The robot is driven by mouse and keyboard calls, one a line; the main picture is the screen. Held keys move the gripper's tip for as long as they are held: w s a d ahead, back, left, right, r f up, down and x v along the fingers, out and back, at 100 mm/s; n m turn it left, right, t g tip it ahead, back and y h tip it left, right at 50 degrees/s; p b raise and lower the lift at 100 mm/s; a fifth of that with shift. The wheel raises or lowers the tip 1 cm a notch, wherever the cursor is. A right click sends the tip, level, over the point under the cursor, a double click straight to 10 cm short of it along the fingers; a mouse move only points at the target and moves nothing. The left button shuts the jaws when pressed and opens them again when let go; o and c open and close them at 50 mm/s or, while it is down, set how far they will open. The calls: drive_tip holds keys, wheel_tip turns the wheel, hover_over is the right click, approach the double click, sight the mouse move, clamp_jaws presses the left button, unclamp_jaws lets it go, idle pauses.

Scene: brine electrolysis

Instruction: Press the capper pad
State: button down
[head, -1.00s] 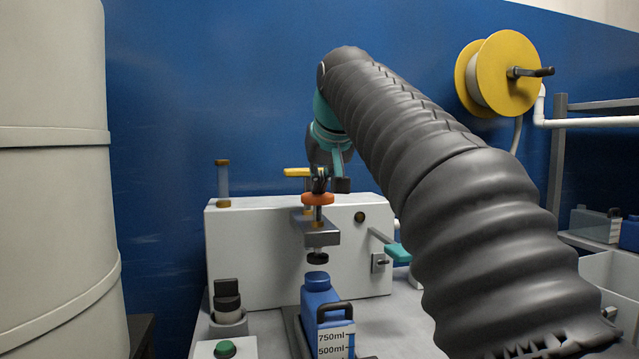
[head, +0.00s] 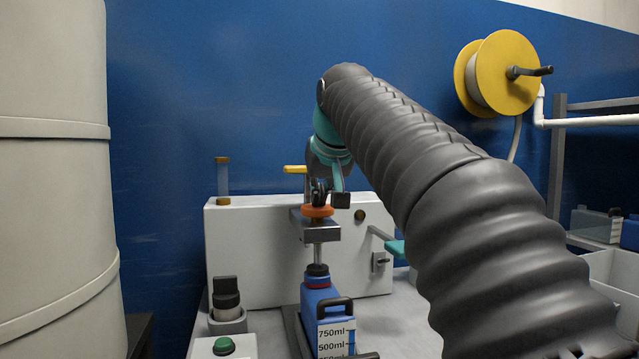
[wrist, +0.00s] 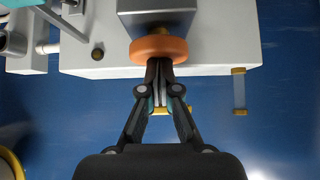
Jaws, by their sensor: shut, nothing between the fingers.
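The capper has an orange pad (head: 318,211) on top of a grey block, with a rod running down to a dark capping head (head: 317,270). The head rests on top of the blue bottle (head: 322,303), where a red ring shows below it. My gripper (head: 320,193) is shut and empty, fingertips at the orange pad's top. In the wrist view my shut fingertips (wrist: 158,64) meet the edge of the orange pad (wrist: 158,49). The pad sits close against the grey block (head: 315,230).
A white cabinet (head: 250,255) stands behind the capper. A green button (head: 224,346) and a dark stoppered item (head: 226,297) are at left. A teal-handled lever (head: 395,248) is right of the capper. A yellow reel (head: 507,72) hangs on the blue wall.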

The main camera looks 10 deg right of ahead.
wheel_tip(320, 180, up, 5)
drive_tip(key=p, duration=0.3)
drive_tip(key=shift+s+f, duration=0.15)
drive_tip(key=shift+f, duration=0.05)
drive_tip(key=v, duration=0.9)
drive_tip(key=shift+s+b, duration=0.25)
drive_tip(key=shift+b, duration=0.05)
